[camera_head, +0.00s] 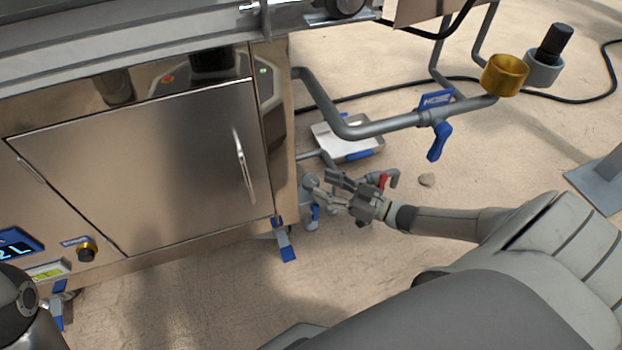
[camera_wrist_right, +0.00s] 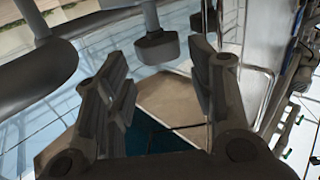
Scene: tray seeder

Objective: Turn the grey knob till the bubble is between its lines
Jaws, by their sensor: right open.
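My right gripper (camera_head: 324,190) reaches in from the right, low beside the steel cabinet's right corner. Its fingers are open and appear empty, also in the right wrist view (camera_wrist_right: 165,100). A round grey piece (camera_head: 310,182), which looks like the grey knob, is close to the fingertips; I cannot tell if they touch. In the right wrist view a grey block on a stem (camera_wrist_right: 157,47) shows just beyond the gap between the fingers; it may be the same knob. A yellow-green vial (camera_head: 48,270) sits low on the cabinet front at far left; its bubble and lines are too small to read.
The steel cabinet (camera_head: 160,160) fills the left. Grey pipes (camera_head: 375,128) with a blue-handled valve (camera_head: 438,140) run above my right gripper. A red-handled valve (camera_head: 383,181) is close to it. A blue foot (camera_head: 285,246) stands below. Floor is clear in front.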

